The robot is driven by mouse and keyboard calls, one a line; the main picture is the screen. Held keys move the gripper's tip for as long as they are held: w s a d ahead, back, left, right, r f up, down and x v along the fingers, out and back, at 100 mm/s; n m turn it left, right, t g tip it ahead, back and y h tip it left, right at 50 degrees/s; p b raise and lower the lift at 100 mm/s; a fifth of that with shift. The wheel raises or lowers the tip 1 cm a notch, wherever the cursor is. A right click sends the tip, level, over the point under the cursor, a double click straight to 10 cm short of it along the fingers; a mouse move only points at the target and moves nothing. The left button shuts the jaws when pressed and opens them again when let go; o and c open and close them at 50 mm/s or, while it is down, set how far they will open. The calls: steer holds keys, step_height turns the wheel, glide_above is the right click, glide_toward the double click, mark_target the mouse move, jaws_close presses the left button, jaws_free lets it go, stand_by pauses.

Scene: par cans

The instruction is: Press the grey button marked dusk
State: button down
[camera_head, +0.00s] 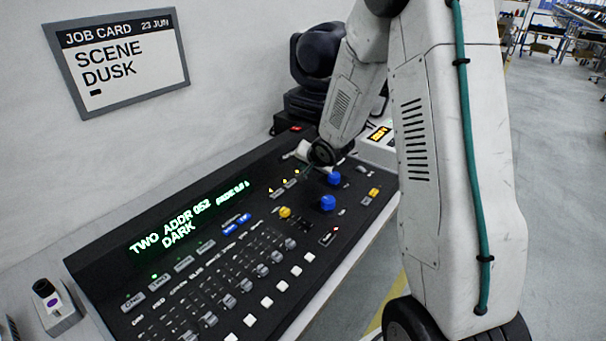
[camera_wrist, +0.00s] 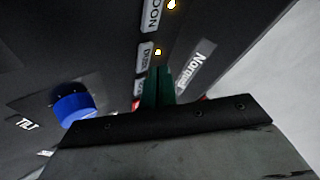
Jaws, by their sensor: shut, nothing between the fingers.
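The grey dusk button (camera_wrist: 145,57) shows in the wrist view on the black console, its label turned sideways, with a lit yellow lamp beside it. My gripper (camera_wrist: 160,72) is shut and empty, its green fingertips just beside and below this button in the picture. I cannot tell whether they touch the panel. Another grey button, apparently noon (camera_wrist: 153,13), lies above it. A further button below is mostly hidden by my fingers. In the head view my gripper (camera_head: 308,170) is over the console's far end, near a row of small grey buttons (camera_head: 290,184).
The console display (camera_head: 190,218) reads TWO ADDR 052 and DARK. Blue knobs (camera_head: 328,203) stand near the buttons; one shows in the wrist view (camera_wrist: 73,103). Several faders (camera_head: 230,283) fill the near part. A job card (camera_head: 120,58) reads SCENE DUSK. A dark lamp head (camera_head: 318,55) stands behind.

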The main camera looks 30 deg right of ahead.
steer(key=shift+f, duration=0.35)
steer(key=shift+f, duration=0.35)
stand_by(0.5)
stand_by(0.3)
steer(key=shift+r, duration=0.8)
steer(key=shift+r, duration=2.5)
